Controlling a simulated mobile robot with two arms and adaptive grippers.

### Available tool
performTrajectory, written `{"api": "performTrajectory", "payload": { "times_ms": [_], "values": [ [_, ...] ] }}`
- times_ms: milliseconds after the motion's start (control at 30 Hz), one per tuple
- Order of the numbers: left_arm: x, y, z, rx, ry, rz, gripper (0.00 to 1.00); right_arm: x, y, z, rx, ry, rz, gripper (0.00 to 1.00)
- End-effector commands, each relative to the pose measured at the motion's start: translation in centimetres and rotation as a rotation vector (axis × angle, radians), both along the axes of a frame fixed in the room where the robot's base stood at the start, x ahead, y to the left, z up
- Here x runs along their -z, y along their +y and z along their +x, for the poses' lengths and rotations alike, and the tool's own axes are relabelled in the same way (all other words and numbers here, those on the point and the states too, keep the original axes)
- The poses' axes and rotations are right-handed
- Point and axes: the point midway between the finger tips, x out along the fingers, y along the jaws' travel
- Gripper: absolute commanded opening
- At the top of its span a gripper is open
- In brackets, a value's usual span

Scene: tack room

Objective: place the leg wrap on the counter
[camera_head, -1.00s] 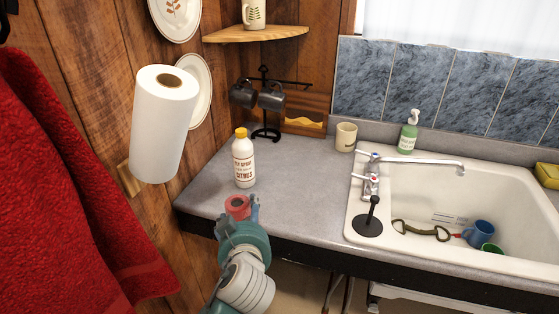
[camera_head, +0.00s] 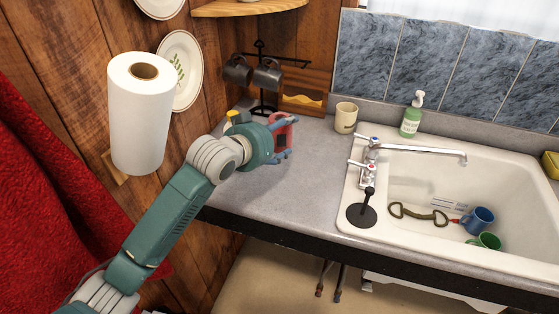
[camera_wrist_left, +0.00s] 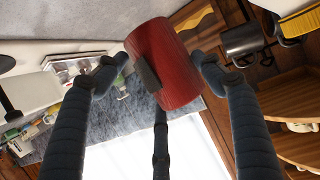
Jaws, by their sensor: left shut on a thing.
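The leg wrap is a red roll (camera_head: 284,134) with a dark patch on its side. My left gripper (camera_head: 284,138) is shut on it and holds it over the back left part of the grey counter (camera_head: 285,185). I cannot tell whether the roll touches the counter. In the left wrist view the red roll (camera_wrist_left: 163,65) sits between the dark fingers of my left gripper (camera_wrist_left: 162,72). My right gripper is not in view.
A bottle with a yellow cap (camera_head: 234,115) is mostly hidden behind my left gripper. A mug stand (camera_head: 262,80) and a beige cup (camera_head: 346,117) stand at the back. A sink (camera_head: 500,185) is at right. The front counter is clear.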

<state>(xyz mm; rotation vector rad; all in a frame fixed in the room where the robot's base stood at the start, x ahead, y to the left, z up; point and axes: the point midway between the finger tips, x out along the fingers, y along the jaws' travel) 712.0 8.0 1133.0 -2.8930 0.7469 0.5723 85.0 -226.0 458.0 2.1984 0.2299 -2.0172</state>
Motion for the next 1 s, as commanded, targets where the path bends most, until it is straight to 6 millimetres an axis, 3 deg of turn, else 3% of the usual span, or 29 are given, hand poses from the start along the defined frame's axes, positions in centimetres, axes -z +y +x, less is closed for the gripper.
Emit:
{"api": "performTrajectory", "payload": {
  "times_ms": [100, 233, 467, 700, 967, 1000],
  "values": [
    [3.1, 0.0, -0.1, -0.001, 0.005, 0.001, 0.4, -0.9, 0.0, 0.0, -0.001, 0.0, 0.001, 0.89],
    [5.7, 0.0, -0.1, -0.001, 0.004, 0.0, 0.4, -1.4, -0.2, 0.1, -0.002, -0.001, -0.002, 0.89],
    [7.8, 0.0, 0.0, 0.0, 0.0, -0.001, 0.4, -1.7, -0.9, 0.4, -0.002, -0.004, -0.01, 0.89],
    [11.1, -0.1, 0.0, 0.0, 0.0, -0.001, 0.4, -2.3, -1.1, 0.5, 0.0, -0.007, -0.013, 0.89],
    [11.5, -0.1, 0.0, 0.0, 0.0, -0.001, 0.4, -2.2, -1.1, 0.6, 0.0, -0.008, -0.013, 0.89],
    [11.6, -0.1, -0.1, 0.0, 0.0, -0.001, 0.76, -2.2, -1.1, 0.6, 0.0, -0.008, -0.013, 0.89]
  ]
}}
